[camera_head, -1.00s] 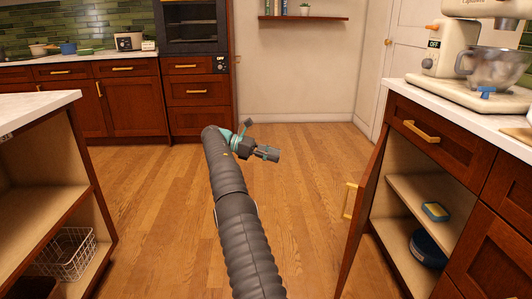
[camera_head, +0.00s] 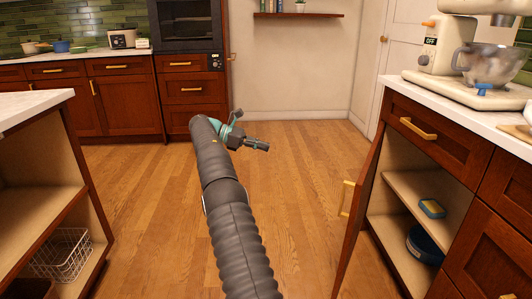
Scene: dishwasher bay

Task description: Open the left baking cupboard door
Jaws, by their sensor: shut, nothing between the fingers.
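The left cupboard door (camera_head: 358,212) at the right stands swung wide open, seen nearly edge-on, with its brass handle (camera_head: 346,198) on the side facing left. Behind it the baking cupboard (camera_head: 408,190) shows its open inside with a shelf.
A stand mixer (camera_head: 440,50) rests on the right counter. An open-sided island (camera_head: 40,170) with a wire basket (camera_head: 62,254) stands at the left. Cabinets and an oven (camera_head: 186,24) line the back. The wooden floor between is clear.

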